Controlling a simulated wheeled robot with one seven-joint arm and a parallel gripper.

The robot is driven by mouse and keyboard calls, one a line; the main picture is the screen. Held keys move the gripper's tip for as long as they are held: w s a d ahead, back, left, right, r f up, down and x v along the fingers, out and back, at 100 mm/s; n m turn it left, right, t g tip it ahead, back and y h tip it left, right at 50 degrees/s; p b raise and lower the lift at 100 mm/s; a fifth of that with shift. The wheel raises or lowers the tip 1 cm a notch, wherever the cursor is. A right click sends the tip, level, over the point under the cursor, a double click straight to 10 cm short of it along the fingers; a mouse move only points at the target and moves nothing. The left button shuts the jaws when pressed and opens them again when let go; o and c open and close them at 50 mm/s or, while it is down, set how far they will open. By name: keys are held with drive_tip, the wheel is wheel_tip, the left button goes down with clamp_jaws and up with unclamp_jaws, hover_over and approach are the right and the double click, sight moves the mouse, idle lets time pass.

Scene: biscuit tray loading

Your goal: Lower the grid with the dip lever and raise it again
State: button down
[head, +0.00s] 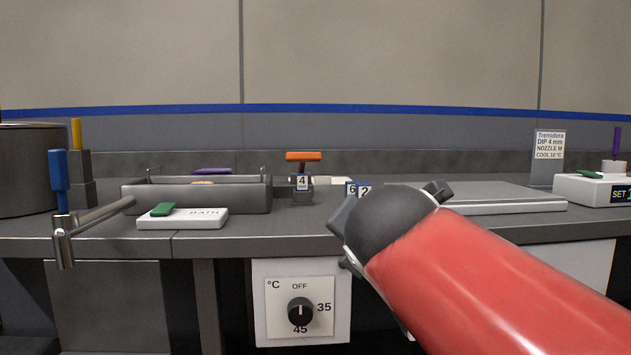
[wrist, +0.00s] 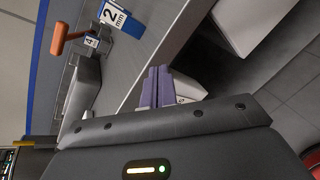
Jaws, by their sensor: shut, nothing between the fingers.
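A lever with a blue handle (head: 59,172) stands upright at the front left of the bench, on a metal shaft (head: 103,212) running toward a grey bath (head: 197,198). It looks like the dip lever. The grid is hard to make out; only something small and orange-brown (head: 203,183) shows inside the bath. An orange T-handle (head: 303,157) with a "4" tag (head: 302,182) stands right of the bath, and also shows in the wrist view (wrist: 68,36). My gripper (wrist: 158,72) is shut and empty, in front of the bench edge; my wrist hides its fingers in the head view.
A white BATH switch box (head: 185,219) sits before the bath. A temperature dial (head: 300,311) is below the bench edge. A "2 mm" tag (wrist: 115,16) is near the orange handle. A flat grey plate (head: 490,196) and a SET box (head: 590,189) lie to the right.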

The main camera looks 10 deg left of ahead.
drive_tip(key=w+a+r+n+t+y+b, duration=0.1)
drive_tip(key=w+a+r+n+t+y, duration=0.1)
drive_tip(key=a+r+n, duration=0.5)
drive_tip(key=a+n, duration=0.1)
drive_tip(key=n, duration=0.1)
drive_tip(key=shift+w+a+n, duration=0.15)
drive_tip(key=shift+w+n, duration=0.05)
drive_tip(key=shift+n, duration=0.1)
drive_tip(key=shift+w, duration=0.1)
drive_tip(key=b+x, duration=0.1)
drive_tip(key=x, duration=0.8)
drive_tip(key=shift+a+f, duration=0.1)
drive_tip(key=r, duration=0.1)
drive_tip(key=w+r, duration=0.1)
drive_tip(key=r, duration=0.1)
drive_tip(key=shift+w+a+y+p, duration=0.25)
drive_tip(key=shift+w+y+p, duration=0.05)
drive_tip(key=shift+w+p, duration=0.1)
drive_tip(key=shift+w+r, duration=0.2)
drive_tip(key=shift+r, duration=0.15)
